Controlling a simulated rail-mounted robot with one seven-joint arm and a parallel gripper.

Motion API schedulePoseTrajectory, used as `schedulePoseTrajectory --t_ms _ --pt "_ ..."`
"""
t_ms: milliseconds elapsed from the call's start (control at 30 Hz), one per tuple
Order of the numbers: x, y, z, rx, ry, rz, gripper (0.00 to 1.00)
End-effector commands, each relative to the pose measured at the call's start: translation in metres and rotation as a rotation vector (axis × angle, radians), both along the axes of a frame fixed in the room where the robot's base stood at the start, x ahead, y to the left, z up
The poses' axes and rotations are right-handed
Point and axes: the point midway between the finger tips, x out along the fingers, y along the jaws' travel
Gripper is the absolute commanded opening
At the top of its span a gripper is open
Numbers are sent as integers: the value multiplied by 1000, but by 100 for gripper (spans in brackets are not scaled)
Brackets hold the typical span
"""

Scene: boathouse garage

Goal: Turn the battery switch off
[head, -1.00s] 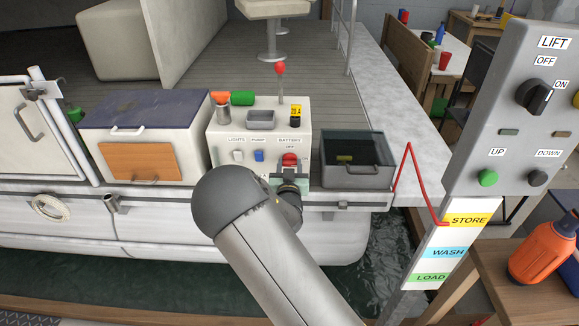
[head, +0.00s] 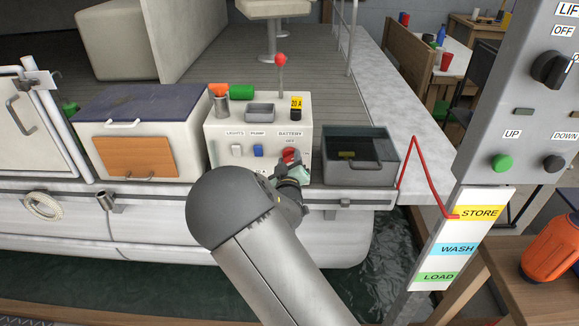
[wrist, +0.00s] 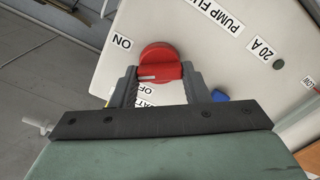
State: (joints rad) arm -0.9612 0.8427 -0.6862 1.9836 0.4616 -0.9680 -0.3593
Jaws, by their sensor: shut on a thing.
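The battery switch is a round red knob (head: 290,155) on the front of the white console (head: 222,128), under the BATTERY label. In the wrist view the knob (wrist: 160,62) sits between my gripper's fingers (wrist: 158,80), which are shut on its raised grip. A white mark shows on the grip's left part. The ON label (wrist: 122,42) lies to the knob's upper left there, and the OFF label (wrist: 147,89) lies just below the knob, partly hidden. In the head view my gripper (head: 292,170) is tilted at the knob and covers its lower part.
A blue pump switch (head: 258,150) and a white lights switch (head: 236,150) are left of the knob. An open grey bin (head: 378,172) stands close on the right; a white box (head: 100,150) stands left.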

Motion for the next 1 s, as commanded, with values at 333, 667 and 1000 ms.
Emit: schedulePoseTrajectory --t_ms 333,667,1000 --pt "0 1 -3 -328 -10 0 19" --pt "-1 2 -3 -635 -19 1 19" --pt "0 2 -4 -866 -27 0 19"
